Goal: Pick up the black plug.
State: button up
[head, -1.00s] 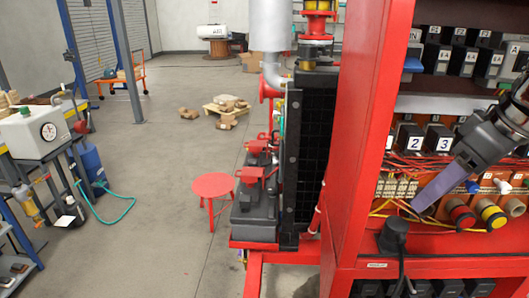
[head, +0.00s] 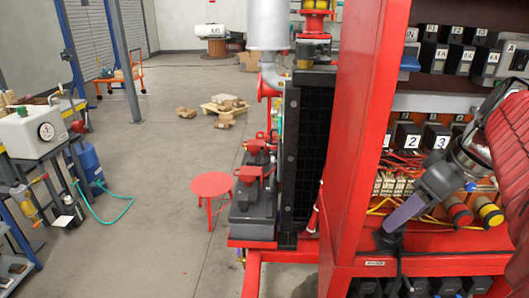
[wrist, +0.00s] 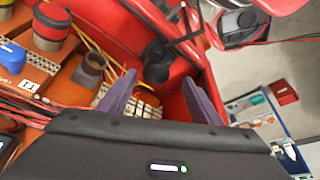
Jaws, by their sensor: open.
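The black plug (head: 387,242) stands on the red ledge of the cabinet, mostly hidden behind my gripper in the head view. In the wrist view the black plug (wrist: 157,62) lies ahead, between the lines of the two fingers, with a dark cable running from it. My gripper (head: 391,226) points down and left at the plug, its purple fingertips close to it. In the wrist view my gripper (wrist: 160,80) is open, with a finger on either side and nothing held. Whether a finger touches the plug I cannot tell.
A red post (head: 348,140) rises just left of the plug. Red and yellow buttons (head: 490,212) and loose wires (head: 405,165) are to the right and behind. Numbered black modules (head: 436,137) sit above. The floor at left is open around a red stool (head: 211,185).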

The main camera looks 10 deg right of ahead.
aim_at(393, 234)
jog(key=shift+d+x, duration=0.15)
jog(key=shift+x, duration=1.15)
jog(key=shift+d+x, duration=0.15)
jog(key=shift+x, duration=1.15)
jog(key=shift+w, duration=0.15)
jog(key=shift+c, duration=0.4)
jog(key=c, duration=1.2)
